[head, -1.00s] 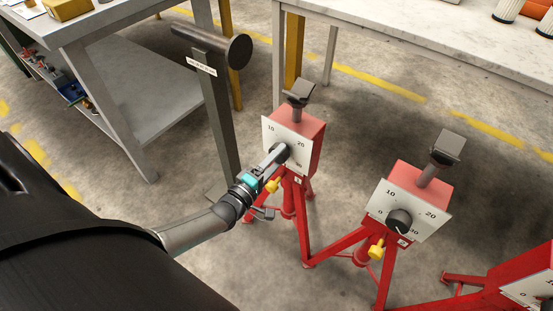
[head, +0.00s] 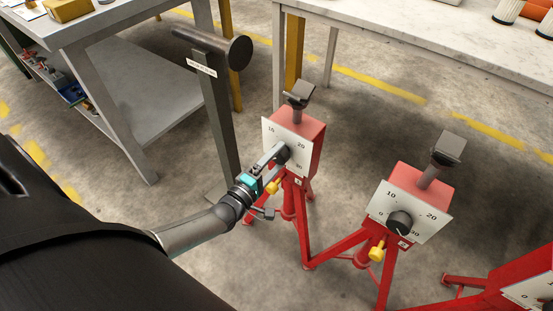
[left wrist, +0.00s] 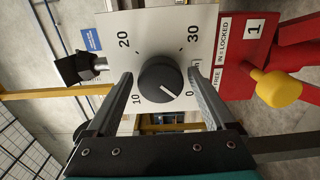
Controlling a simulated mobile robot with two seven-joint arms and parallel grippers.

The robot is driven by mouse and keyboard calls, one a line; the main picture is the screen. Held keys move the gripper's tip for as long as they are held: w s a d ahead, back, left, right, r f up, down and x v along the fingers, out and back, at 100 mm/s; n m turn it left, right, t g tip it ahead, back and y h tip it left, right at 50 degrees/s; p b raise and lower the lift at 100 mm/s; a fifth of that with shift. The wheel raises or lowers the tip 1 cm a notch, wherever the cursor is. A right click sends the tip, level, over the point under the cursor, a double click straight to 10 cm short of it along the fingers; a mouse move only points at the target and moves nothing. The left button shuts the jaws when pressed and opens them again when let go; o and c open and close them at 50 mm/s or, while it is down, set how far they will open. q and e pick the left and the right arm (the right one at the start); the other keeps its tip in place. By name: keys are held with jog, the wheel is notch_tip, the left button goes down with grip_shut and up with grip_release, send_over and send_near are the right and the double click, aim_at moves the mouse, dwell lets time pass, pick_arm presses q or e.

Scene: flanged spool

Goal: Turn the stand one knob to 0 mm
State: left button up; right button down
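Stand one is a red tripod stand (head: 312,140) with a white dial plate (left wrist: 160,22), and a "1" label shows in the left wrist view. Its black knob (left wrist: 157,72) has a white pointer line that points close to 0, slightly towards the 10 side. My left gripper (head: 276,153) is at this knob, with one finger on each side. In the left wrist view the fingers are apart, with narrow gaps beside the knob. The fingers partly hide the dial in the head view. My right gripper is not in view.
A yellow lock knob (left wrist: 278,88) sticks out beside the dial plate, near a "FREE / IN = LOCKED" label. A second red stand (head: 424,180) is to the right, with another at the right edge. A dark post with a cylinder (head: 212,48) and a grey workbench (head: 125,20) stand left.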

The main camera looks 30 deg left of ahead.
pick_arm(q)
jog(key=shift+o, duration=0.5)
jog(key=shift+s, duration=0.25)
jog(key=s+a+p, duration=0.1)
jog(key=s+p, duration=0.2)
jog(key=s, duration=1.1)
jog(key=shift+s+p, duration=0.3)
jog(key=shift+s, duration=0.05)
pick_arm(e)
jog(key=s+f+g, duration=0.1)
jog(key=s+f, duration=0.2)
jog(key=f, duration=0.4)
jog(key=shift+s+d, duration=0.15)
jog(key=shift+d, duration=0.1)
